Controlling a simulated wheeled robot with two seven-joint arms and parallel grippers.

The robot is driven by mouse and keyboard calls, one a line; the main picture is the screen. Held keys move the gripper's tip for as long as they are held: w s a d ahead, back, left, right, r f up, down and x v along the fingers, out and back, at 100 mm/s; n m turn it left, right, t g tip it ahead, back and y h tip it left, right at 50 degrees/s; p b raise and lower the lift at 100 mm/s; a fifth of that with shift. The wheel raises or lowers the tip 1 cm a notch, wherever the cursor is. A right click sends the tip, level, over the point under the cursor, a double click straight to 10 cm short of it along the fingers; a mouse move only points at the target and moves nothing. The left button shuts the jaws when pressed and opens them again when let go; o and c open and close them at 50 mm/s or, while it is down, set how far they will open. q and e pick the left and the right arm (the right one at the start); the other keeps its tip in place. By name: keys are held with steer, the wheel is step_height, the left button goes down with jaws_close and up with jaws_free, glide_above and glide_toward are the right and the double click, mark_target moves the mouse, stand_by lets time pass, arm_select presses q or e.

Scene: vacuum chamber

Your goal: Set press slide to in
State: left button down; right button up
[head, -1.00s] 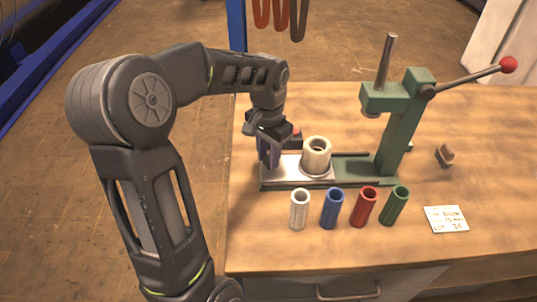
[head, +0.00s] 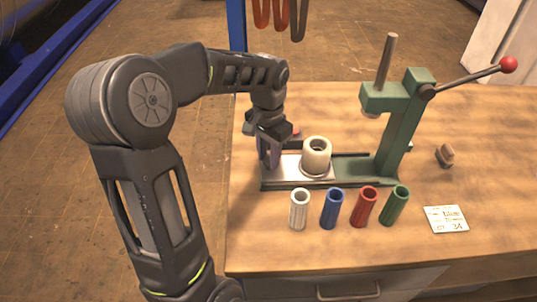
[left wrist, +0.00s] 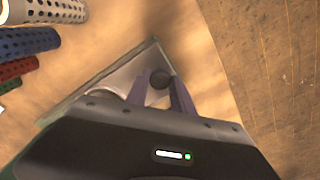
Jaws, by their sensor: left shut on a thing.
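The green arbor press (head: 397,135) stands on the wooden bench. Its silver slide plate (head: 285,167) lies at the left end of the green base rail, to the left of the ram. A cream ring-shaped piece (head: 317,155) stands upright on the slide. My left gripper (head: 270,160) points down at the slide's left end, its fingers shut on a dark round knob. In the left wrist view the knob (left wrist: 160,78) shows between the purple fingers (left wrist: 160,92). The gripper hides part of the slide's left end. My right gripper is not in view.
White (head: 299,209), blue (head: 332,208), red (head: 364,207) and green (head: 395,205) perforated tubes stand in front of the press. A label card (head: 446,219) and a small brown object (head: 445,155) lie to the right. The press lever (head: 470,78) reaches right. The rail under the ram looks clear.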

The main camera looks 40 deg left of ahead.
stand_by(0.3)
arm_select(q)
steer(key=w+d, duration=0.2)
steer(key=d, duration=0.1)
steer(key=w+d, duration=0.5)
steer(key=shift+w+d+p, duration=0.15)
steer(key=shift+d+p, duration=0.15)
steer(key=shift+d, duration=0.1)
steer(key=c, duration=1.1)
jaws_free()
steer(key=shift+w, duration=0.1)
steer(key=shift+r, duration=3.9)
